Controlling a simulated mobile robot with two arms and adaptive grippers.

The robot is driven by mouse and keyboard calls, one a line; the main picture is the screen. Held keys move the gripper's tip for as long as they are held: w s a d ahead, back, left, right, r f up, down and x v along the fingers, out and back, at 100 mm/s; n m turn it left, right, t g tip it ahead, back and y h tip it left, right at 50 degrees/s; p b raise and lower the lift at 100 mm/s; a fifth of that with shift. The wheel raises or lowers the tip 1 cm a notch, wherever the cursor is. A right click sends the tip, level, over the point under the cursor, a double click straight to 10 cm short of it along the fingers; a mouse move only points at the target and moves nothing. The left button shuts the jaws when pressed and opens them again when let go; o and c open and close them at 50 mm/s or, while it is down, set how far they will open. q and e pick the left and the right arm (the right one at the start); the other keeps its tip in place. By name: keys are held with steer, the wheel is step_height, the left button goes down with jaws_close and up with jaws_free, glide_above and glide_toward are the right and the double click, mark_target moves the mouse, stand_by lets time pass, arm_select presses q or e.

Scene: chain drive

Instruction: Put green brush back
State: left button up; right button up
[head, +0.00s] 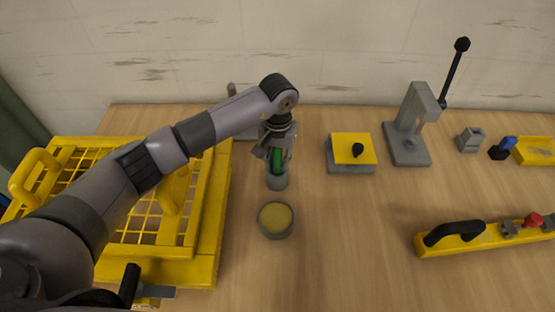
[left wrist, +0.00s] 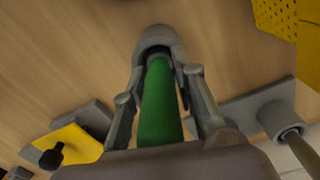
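In the left wrist view, the green handle (left wrist: 158,105) runs into the round grey cup (left wrist: 157,36). The fingers lie on both sides of the handle with narrow gaps showing, so they look open around it. Contact at the fingertips is hard to make out. The brush's lower end is hidden inside the cup. My right gripper is in neither view.
A yellow crate (head: 205,265) stands at left under my arm. A yellow-topped block (head: 352,150), a grey lever press (head: 408,150) and a yellow bar with a black handle (head: 480,241) stand to the right.

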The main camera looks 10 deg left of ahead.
arm_select(q)
steer(key=o, duration=0.3)
steer(key=shift+r, duration=0.1)
steer(key=shift+r+p, duration=0.2)
steer(key=shift+p, duration=0.2)
step_height(320, 180, up, 10)
steer(key=b, duration=0.3)
steer(key=shift+r, duration=0.2)
steer(key=shift+r+b, duration=0.35)
steer(key=shift+r, duration=0.3)
